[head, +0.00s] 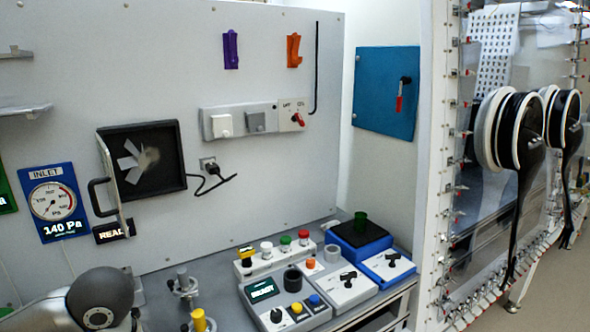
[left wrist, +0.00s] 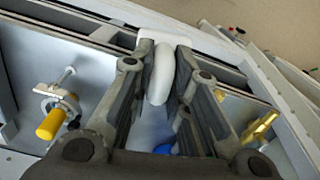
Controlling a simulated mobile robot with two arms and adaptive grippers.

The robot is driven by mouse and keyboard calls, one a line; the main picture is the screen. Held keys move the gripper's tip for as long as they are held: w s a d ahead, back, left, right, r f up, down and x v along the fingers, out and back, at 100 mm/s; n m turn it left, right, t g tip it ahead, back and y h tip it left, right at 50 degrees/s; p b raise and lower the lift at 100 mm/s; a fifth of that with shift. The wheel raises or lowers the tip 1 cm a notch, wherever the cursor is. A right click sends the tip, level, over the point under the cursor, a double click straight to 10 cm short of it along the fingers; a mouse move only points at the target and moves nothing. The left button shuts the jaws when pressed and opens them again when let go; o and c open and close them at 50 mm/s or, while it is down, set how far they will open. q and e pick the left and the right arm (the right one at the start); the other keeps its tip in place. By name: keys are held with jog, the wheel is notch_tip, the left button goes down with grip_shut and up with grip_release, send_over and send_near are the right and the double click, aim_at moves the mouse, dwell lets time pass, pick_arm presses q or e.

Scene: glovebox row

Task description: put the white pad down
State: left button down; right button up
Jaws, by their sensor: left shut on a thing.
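The white pad (left wrist: 161,72) shows in the left wrist view as a smooth, rounded, elongated white piece between the two dark fingers. My left gripper (left wrist: 165,85) is shut on it, one finger on each side. A white surface lies behind the pad's upper end, and I cannot tell whether the two touch. In the head view my left arm comes in at the lower left, but its gripper and the pad are out of the picture. My right gripper is in neither view.
In the left wrist view a yellow-ended metal fitting (left wrist: 56,119) is at left and a brass-coloured part (left wrist: 260,126) at right. In the head view control boxes (head: 285,300) with buttons crowd the bench, and an open window door (head: 112,180) juts from the panel.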

pick_arm(q)
jog(key=d+m, duration=0.1)
jog(key=m, duration=0.1)
jog(key=d+f+m, duration=0.1)
jog(key=d+m, duration=0.1)
jog(key=m, duration=0.1)
jog(key=shift+s+f+m, duration=0.3)
jog(key=shift+s+d+f+m, duration=0.1)
jog(key=shift+d+f+m, duration=0.15)
jog(key=shift+m, duration=0.35)
jog(key=shift+s+d+f+m, duration=0.1)
jog(key=shift+d+m, duration=0.15)
jog(key=shift+m, duration=0.35)
